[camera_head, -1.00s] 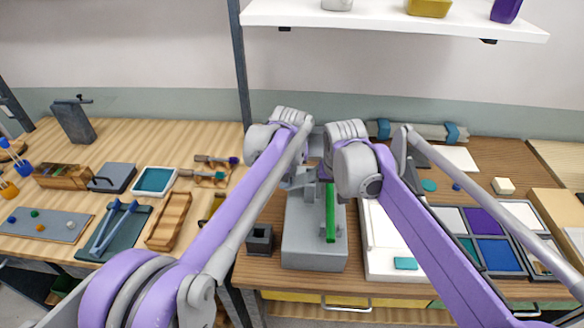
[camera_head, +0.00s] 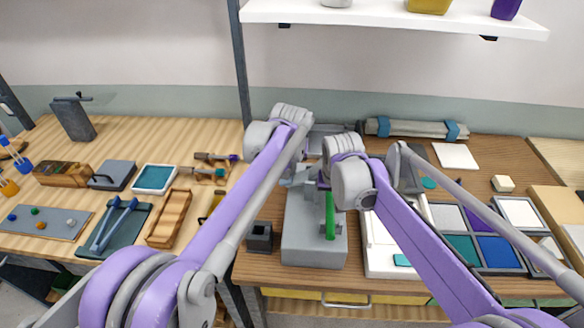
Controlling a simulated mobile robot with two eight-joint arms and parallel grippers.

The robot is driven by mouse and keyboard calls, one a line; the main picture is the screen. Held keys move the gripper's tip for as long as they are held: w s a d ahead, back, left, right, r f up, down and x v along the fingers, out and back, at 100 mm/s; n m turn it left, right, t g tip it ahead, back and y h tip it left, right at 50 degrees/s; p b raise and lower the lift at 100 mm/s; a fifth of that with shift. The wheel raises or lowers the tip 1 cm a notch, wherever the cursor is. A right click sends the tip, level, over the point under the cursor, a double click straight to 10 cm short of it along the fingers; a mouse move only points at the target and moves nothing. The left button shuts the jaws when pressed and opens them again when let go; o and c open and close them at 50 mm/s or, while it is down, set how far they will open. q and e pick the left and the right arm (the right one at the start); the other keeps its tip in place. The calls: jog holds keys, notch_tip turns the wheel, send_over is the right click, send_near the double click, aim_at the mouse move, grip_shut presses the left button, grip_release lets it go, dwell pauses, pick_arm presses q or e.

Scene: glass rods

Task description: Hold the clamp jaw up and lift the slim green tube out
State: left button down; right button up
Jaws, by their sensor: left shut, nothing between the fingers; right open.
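The slim green tube (camera_head: 330,215) stands out from the grey clamp block (camera_head: 314,252) on the table's front middle. Its upper end is covered by my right wrist. My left gripper (camera_head: 299,179) is at the upper part of the clamp, just left of the tube, shut with nothing between its fingers. It is partly covered by its own arm, and I cannot tell whether it touches the clamp jaw. My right gripper (camera_head: 324,184) is open at the tube's upper end, its fingers largely hidden. The jaw itself is hard to make out among the grey parts.
A dark square holder (camera_head: 260,238) stands left of the clamp block. A white tray (camera_head: 385,262) lies close on its right, with a divided colour tray (camera_head: 478,268) beyond. Wrapped rods (camera_head: 417,129) lie at the back. A shelf (camera_head: 400,22) hangs above.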

jog(key=shift+s+x, duration=0.15)
jog(key=shift+x, duration=0.5)
jog(key=shift+s+x, duration=0.15)
jog(key=shift+x, duration=0.5)
jog(key=shift+f, duration=0.1)
jog(key=shift+c, duration=0.3)
grip_shut()
dwell(0.6)
dwell(0.7)
jog(key=shift+w+v, duration=0.2)
jog(key=shift+v, duration=0.55)
jog(key=shift+w+v, duration=0.15)
jog(key=shift+v, duration=0.6)
